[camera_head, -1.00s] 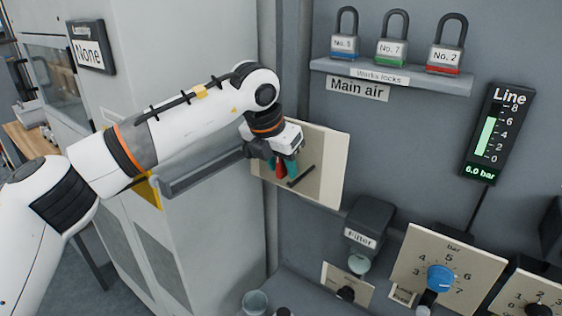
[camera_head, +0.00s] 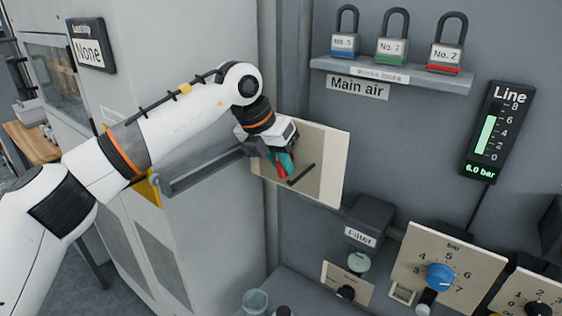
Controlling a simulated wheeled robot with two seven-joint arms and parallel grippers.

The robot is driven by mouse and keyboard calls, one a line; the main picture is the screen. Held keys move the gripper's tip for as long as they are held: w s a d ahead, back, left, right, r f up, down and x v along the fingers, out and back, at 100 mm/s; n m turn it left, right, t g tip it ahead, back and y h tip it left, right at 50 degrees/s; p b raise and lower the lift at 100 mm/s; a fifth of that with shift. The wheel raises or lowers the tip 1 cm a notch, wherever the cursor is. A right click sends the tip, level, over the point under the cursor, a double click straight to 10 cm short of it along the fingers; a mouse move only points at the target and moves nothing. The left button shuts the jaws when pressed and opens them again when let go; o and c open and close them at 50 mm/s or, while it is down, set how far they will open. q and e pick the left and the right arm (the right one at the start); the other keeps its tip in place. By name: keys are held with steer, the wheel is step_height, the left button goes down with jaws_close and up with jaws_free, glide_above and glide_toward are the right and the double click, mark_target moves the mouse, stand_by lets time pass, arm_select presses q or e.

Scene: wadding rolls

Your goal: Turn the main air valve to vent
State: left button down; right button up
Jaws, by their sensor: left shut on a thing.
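The main air valve shows as a red handle (camera_head: 281,171) in front of a cream plate (camera_head: 325,165) on the grey wall, below the "Main air" label (camera_head: 357,88). My left gripper (camera_head: 284,162) is shut on the red handle, its teal fingers around it. The gripper body and fingers hide much of the valve. A dark bar (camera_head: 301,175) lies slantwise on the plate just right of the handle. The line gauge (camera_head: 490,135) reads 6.0 bar. My right gripper is not in view.
Padlocks No. 5, No. 7 (camera_head: 391,47) and No. 2 stand on a shelf (camera_head: 400,78) above. A filter (camera_head: 368,225), a blue regulator knob (camera_head: 440,277) and a small black knob (camera_head: 346,292) sit below. A grey cabinet (camera_head: 205,230) stands left.

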arm_select(q)
steer(key=shift+n+g+h+p, duration=0.5)
steer(key=shift+g+h, duration=0.6)
steer(key=shift+h, duration=0.7)
steer(key=c, duration=1.4)
jaws_free()
steer(key=shift+o, duration=0.2)
steer(key=b+v, duration=0.1)
steer(key=v, duration=0.6)
steer(key=shift+a+r, duration=0.15)
steer(key=shift+a, duration=0.05)
steer(key=shift+w, duration=0.1)
